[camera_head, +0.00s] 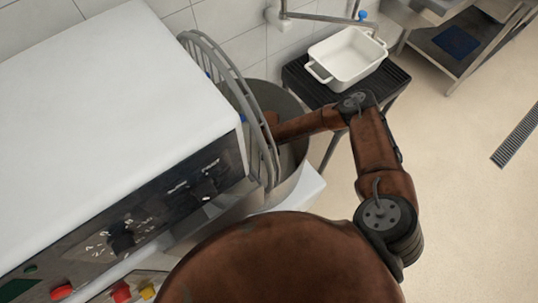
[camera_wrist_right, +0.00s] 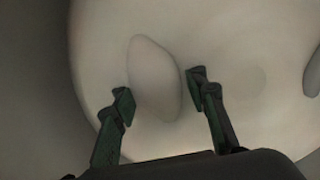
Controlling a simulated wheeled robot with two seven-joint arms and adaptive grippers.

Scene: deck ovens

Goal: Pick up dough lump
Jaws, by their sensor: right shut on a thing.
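The pale, elongated dough lump (camera_wrist_right: 155,65) shows in the middle of the right wrist view, between the two dark fingers of my right gripper (camera_wrist_right: 158,88). The gripper is shut on it, one finger at each side. In the head view my right arm reaches into the metal mixer bowl (camera_head: 296,178). The bowl wall and guard hide the gripper and lump there. My left gripper is not in view.
A curved wire guard (camera_head: 232,85) stands over the bowl beside the white mixer (camera_head: 110,90). A white dish (camera_head: 349,58) rests on a black stand (camera_head: 390,78) behind my arm. A metal table (camera_head: 470,50) is at the upper right.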

